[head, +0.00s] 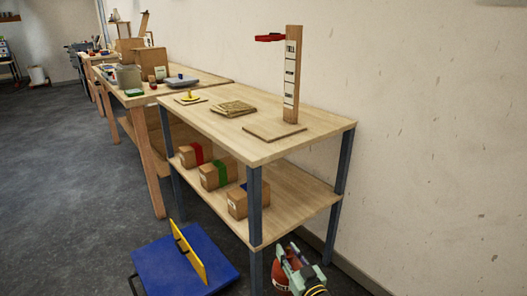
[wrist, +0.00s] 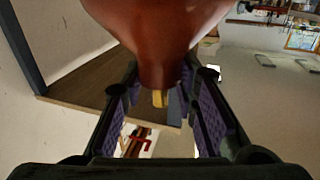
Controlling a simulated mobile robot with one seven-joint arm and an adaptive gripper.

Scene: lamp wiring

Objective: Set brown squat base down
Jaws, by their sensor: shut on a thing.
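The brown squat base (head: 281,276) shows at the bottom of the head view, beside the lower front of the wooden table. In the wrist view the base (wrist: 158,30) is a large, smooth red-brown body that narrows between the fingers, with a small yellow piece at its narrow end. My gripper (head: 290,264) is shut on it and holds it below the height of the table's lower shelf. The gripper also shows in the wrist view (wrist: 165,78), one finger on each side of the base. Part of the base is out of frame.
The table top (head: 223,137) carries a wooden post stand (head: 291,80) with a red arm, a stack of flat pieces (head: 233,108) and a small yellow item (head: 190,96). A blue platform (head: 185,270) stands on the floor at left.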

